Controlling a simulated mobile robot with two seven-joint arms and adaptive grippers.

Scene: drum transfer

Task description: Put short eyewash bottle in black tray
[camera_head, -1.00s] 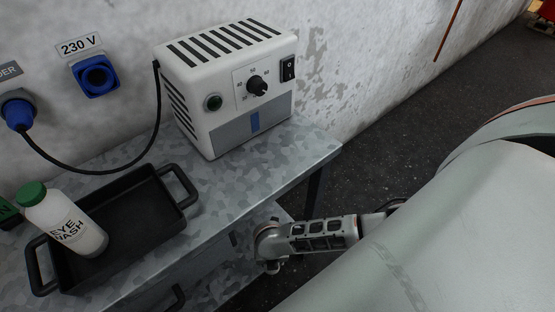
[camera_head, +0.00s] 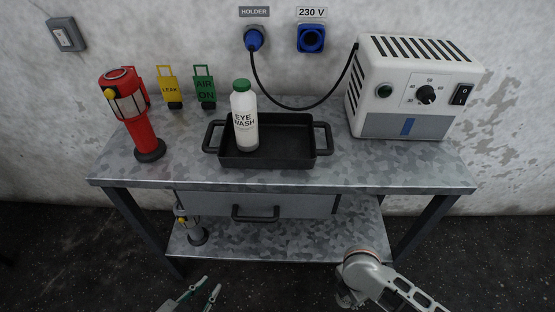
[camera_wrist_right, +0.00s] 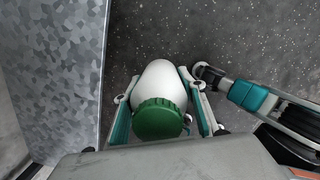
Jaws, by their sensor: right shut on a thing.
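An eyewash bottle (camera_head: 245,125), white with a green cap, stands upright in the left half of the black tray (camera_head: 325,138) on the metal table. A second white bottle (camera_wrist_right: 160,83) with a green cap is between the fingers of my right gripper (camera_wrist_right: 162,100) in the right wrist view, over the dark floor beside a table edge. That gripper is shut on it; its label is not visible. I cannot tell from these views how the two bottles compare in height. My left gripper (camera_head: 210,284) is at the bottom of the head view, in front of the table, with its fingers apart and empty.
A red lantern (camera_head: 139,115), a yellow tag (camera_head: 168,86) and a green tag (camera_head: 204,87) stand left of the tray. A white power unit (camera_head: 410,90) stands to its right. A drawer handle (camera_head: 256,217) juts from the table front. The tray's right half is bare.

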